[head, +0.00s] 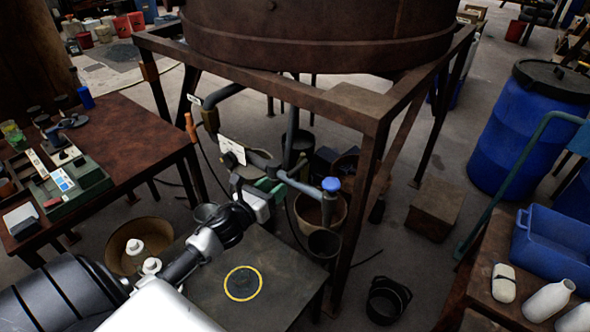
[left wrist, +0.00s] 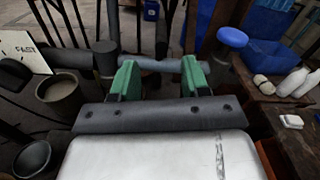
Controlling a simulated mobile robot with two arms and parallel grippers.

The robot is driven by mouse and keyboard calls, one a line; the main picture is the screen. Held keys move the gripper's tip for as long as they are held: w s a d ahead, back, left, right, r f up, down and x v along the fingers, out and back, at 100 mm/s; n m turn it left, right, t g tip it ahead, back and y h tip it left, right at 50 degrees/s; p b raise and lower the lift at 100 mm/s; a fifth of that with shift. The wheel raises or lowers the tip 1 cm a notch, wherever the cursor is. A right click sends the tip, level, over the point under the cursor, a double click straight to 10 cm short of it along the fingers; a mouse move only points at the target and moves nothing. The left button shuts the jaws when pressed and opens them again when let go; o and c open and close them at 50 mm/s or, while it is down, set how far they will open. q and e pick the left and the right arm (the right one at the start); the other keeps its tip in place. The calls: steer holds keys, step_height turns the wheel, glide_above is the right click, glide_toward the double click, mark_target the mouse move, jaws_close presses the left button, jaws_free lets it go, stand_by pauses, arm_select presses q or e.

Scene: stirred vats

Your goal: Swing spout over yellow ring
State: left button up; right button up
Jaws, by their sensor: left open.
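The spout (head: 300,185) is a grey pipe under the big rusty vat, with a blue knob (head: 331,184) at its outer end. The yellow ring (head: 243,283) is marked on the dark low table, in front of the spout and to the left of its end. My left gripper (head: 270,188) is at the spout. In the left wrist view its two green fingers (left wrist: 160,78) are open and apart, with the grey spout (left wrist: 150,64) crossing at their tips. I cannot tell whether they touch it. My right gripper is not in view.
A rusty frame (head: 365,150) carries the vat (head: 320,30). A hanging dark bucket (head: 324,243) is below the spout's end. A black bucket (head: 387,300) stands on the floor. A brown table (head: 125,150) is at left, and a blue bin (head: 550,240) at right.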

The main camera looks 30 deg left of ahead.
mark_target(293, 170)
arm_select(q)
steer(key=w, duration=0.5)
steer(key=w+d+p, duration=0.1)
steer(key=w, duration=0.2)
steer(key=shift+w+f, duration=0.1)
jaws_close()
